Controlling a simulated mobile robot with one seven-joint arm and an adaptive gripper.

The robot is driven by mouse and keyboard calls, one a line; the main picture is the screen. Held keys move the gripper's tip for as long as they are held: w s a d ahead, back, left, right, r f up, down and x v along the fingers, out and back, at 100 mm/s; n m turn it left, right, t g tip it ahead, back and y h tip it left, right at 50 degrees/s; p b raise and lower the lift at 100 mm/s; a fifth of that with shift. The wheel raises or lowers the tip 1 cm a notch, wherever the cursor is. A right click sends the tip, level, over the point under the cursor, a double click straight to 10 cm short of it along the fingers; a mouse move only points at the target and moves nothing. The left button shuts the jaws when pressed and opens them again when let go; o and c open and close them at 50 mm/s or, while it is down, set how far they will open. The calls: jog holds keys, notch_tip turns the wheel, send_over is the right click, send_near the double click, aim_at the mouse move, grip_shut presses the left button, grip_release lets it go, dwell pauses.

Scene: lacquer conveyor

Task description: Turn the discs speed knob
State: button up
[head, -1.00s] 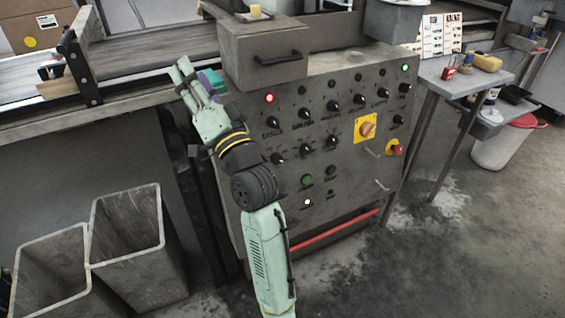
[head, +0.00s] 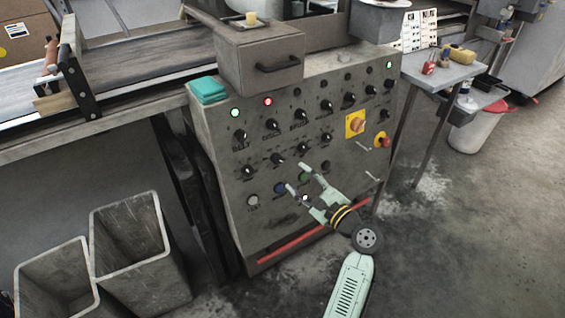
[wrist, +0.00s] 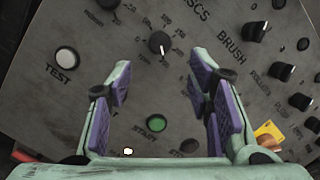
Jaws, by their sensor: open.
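A small black dial knob (wrist: 160,42) with numbers around it sits just below a partly cut-off label ending in "SCS" in the wrist view. I take it as the discs speed knob; in the head view it looks like the lower-row knob (head: 277,160) second from the left. My gripper (head: 296,177) is open and empty, with its fingers pointing at the panel. In the wrist view the fingertips (wrist: 160,68) lie to either side of the knob, which shows beyond the gap. Contact with the panel cannot be judged.
The grey control panel (head: 230,225) carries several other knobs. A white TEST button (wrist: 66,60) and green START button (wrist: 156,123) are close to my fingers. A yellow plate with an orange switch (head: 355,124) and a red knob (head: 383,141) sit to the right.

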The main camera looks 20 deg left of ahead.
aim_at(279, 161)
jog(key=p+x, duration=0.1)
jog(key=x, duration=0.7)
jog(key=shift+w+a+r, duration=0.1)
jog(key=shift+a, duration=0.15)
jog(key=shift+c, duration=0.6)
grip_shut()
